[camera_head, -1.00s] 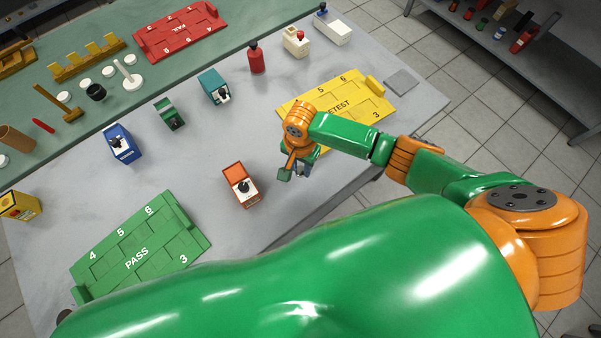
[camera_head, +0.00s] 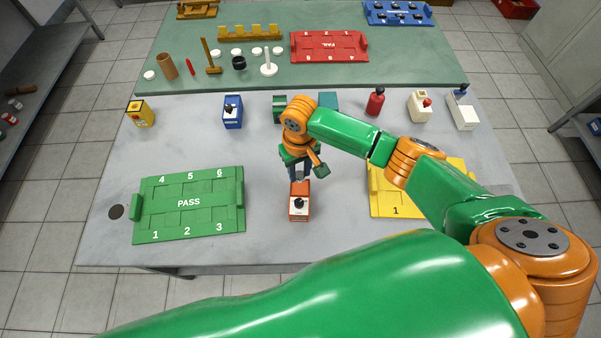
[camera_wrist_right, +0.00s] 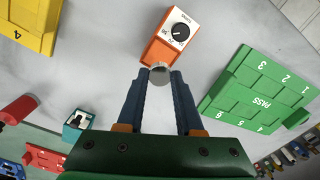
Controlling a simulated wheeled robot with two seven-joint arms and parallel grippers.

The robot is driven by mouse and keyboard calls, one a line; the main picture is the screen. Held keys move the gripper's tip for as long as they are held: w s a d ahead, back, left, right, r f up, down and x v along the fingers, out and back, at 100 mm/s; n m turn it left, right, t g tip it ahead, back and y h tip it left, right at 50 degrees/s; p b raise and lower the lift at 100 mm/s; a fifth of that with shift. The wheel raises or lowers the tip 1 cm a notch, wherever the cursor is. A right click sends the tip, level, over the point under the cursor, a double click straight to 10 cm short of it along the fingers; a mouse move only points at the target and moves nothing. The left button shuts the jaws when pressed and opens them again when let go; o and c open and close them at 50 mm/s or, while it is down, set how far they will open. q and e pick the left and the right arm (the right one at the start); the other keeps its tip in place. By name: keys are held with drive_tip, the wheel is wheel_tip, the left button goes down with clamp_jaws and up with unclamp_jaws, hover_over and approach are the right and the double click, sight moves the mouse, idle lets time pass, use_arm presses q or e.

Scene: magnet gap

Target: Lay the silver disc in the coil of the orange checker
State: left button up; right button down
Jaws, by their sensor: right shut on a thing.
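The orange checker (camera_head: 300,205) stands near the front of the grey table, between the green PASS tray and the yellow tray. In the right wrist view the checker (camera_wrist_right: 163,52) shows a white face with a black dial and an orange end. My right gripper (camera_head: 300,179) is just at the far side of the checker. In the right wrist view it is shut on the silver disc (camera_wrist_right: 160,72), which sits between the fingertips and overlaps the checker's orange end. I cannot tell whether the disc touches the checker; the coil is hidden. My left gripper is out of view.
The green PASS tray (camera_head: 190,203) lies left of the checker, the yellow tray (camera_head: 395,211) right, partly behind my arm. A blue checker (camera_head: 232,112), a red bottle-like object (camera_head: 375,101) and other devices stand in a row behind. The table's front edge is close.

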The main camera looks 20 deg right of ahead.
drive_tip(key=shift+r+p, duration=0.15)
drive_tip(key=shift+p, duration=0.5)
drive_tip(key=b, duration=0.3)
hover_over(300, 188)
wheel_tip(300, 188, down, 4)
drive_tip(key=shift+f, duration=0.2)
drive_tip(key=shift+f+b, duration=0.65)
drive_tip(key=shift+f, duration=0.15)
drive_tip(key=shift+f, duration=0.2)
drive_tip(key=shift+c, duration=2.4)
unclamp_jaws()
drive_tip(key=c, duration=0.5)
drive_tip(key=shift+r, duration=0.1)
